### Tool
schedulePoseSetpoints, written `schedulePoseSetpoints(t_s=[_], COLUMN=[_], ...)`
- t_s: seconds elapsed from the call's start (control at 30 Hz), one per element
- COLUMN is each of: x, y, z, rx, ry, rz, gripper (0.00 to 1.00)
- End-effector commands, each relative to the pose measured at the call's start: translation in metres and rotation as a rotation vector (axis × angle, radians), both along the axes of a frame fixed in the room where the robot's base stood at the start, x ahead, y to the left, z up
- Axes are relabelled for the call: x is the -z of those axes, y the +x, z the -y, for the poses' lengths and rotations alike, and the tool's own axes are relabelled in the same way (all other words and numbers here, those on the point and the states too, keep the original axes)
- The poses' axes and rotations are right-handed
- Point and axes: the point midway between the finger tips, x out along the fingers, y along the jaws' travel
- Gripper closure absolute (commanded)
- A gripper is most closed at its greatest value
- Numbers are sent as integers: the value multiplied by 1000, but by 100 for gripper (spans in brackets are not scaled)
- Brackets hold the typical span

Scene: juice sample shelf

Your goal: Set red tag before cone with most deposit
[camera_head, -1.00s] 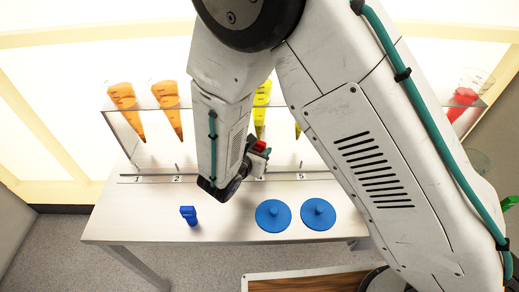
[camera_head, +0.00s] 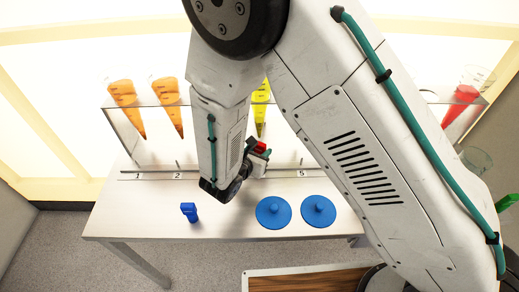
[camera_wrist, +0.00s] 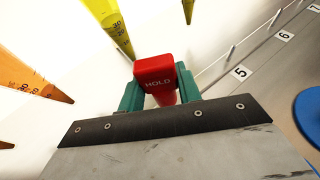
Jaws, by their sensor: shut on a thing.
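My gripper (camera_wrist: 160,95) is shut on a red tag (camera_wrist: 155,70) that reads "HOLD", held between green fingers in the wrist view. In the head view the red tag (camera_head: 260,147) shows small beside my wrist, near the number strip. Orange cones (camera_head: 123,95) (camera_head: 167,93) hang in the clear rack above labels 1 and 2. A yellow cone (camera_head: 261,105) hangs in the middle, partly behind my arm. A red cone (camera_head: 463,97) hangs at the far right. Other cones are hidden by my arm. The wrist view shows a yellow cone (camera_wrist: 108,22) near the tag. I cannot compare deposits clearly.
The number strip (camera_head: 148,176) runs along the rack's front, with label 5 (camera_wrist: 240,73) right of the tag in the wrist view.

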Motion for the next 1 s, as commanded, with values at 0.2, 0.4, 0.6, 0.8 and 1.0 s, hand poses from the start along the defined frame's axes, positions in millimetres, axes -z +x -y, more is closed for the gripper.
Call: schedulePoseSetpoints(t_s=[0.2,0.4,0.6,0.8,1.0], x=[5,6,6,8,12], y=[0,0,0,0,0], z=[0,0,0,0,0], rx=[0,0,0,0,0], ry=[-2,-1,-1,-1,-1], rz=[-1,0,0,0,0], gripper=[88,88,88,88,88])
